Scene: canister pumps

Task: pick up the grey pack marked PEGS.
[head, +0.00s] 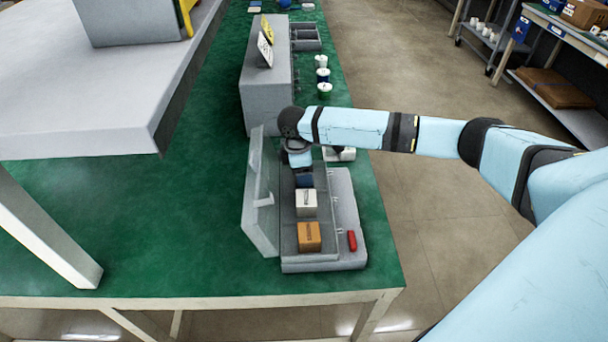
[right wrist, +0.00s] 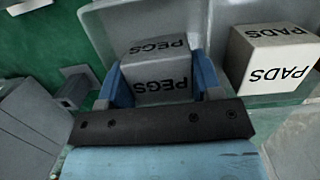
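The grey pack marked PEGS (right wrist: 158,82) sits between the two blue fingers of my right gripper (right wrist: 163,90) in the right wrist view. A finger lies along each side of it, close to or touching it; whether they press on it I cannot tell. In the head view my right gripper (head: 303,176) points down into the far part of an open grey case (head: 325,264) and hides the grey pack. The white pack marked PADS (right wrist: 275,62) stands beside it and also shows in the head view (head: 306,204). My left gripper is out of view.
An orange-brown pack (head: 309,238) sits nearest in the case, with a red item (head: 351,240) to its right. The raised lid (head: 260,205) stands along the left. A grey box (head: 262,100) is beyond. Green tabletop (head: 150,225) to the left is clear.

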